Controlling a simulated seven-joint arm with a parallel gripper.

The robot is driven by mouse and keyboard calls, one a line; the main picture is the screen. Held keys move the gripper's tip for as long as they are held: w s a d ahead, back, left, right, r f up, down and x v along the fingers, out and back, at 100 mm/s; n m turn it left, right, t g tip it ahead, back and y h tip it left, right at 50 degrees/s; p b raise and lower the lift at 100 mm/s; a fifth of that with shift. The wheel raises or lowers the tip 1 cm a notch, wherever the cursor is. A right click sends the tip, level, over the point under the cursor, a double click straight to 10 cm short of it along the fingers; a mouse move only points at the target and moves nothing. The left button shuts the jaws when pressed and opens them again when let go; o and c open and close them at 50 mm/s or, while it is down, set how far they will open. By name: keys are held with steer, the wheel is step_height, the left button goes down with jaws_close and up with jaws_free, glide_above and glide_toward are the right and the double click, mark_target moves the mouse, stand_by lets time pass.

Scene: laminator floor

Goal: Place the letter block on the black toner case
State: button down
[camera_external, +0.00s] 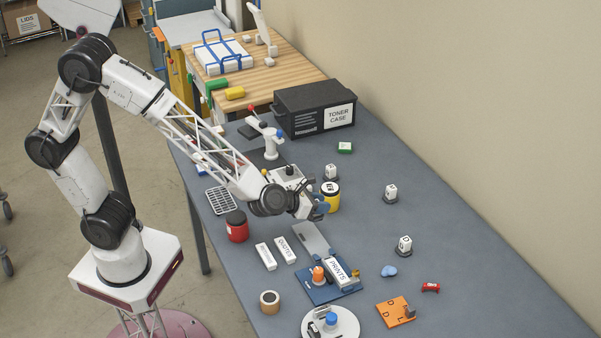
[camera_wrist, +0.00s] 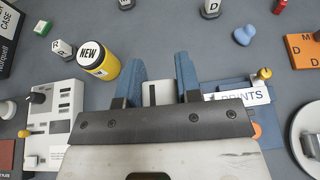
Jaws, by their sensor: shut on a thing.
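The black toner case (camera_external: 297,108) stands at the back of the grey table, with a white "TONER CASE" label. Its labelled edge shows at the top left of the wrist view (camera_wrist: 7,40). My gripper (camera_external: 319,209) is low over the table, in front of the yellow can and well short of the case. In the wrist view its blue fingers (camera_wrist: 158,66) are shut on a small white letter block (camera_wrist: 157,94) with a dark upright stroke. In the external view the held block is hidden by the gripper.
The yellow can (camera_external: 332,199) is close beside my gripper. A green block (camera_external: 345,147) lies before the case. A white stand (camera_external: 270,140) is left of it. The case's lid looks clear.

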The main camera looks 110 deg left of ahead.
step_height(320, 180, up, 12)
steer(key=s+a+r+n+g+y, duration=0.1)
steer(key=a+n+g+y, duration=0.25)
steer(key=a, duration=1.55)
steer(key=s+a+n+g, duration=0.25)
steer(key=s+a, duration=0.25)
steer(key=a, duration=0.6)
steer(key=s+a+n+g, duration=0.25)
steer(key=s+a, duration=0.35)
steer(key=a, duration=0.5)
steer(key=s+a+n+g, duration=0.25)
steer(key=s+a, duration=0.25)
steer(key=a, duration=0.6)
steer(key=s+a+n+g, duration=0.3)
steer(key=s+a+g, duration=0.1)
steer(key=s+a, duration=0.85)
steer(key=shift+s+f, duration=0.25)
steer(key=shift+f, duration=1.2)
steer(key=shift+s+f, duration=0.2)
steer(key=shift+f, duration=1.2)
steer(key=shift+d+f, duration=0.1)
steer(key=shift+f, duration=1.9)
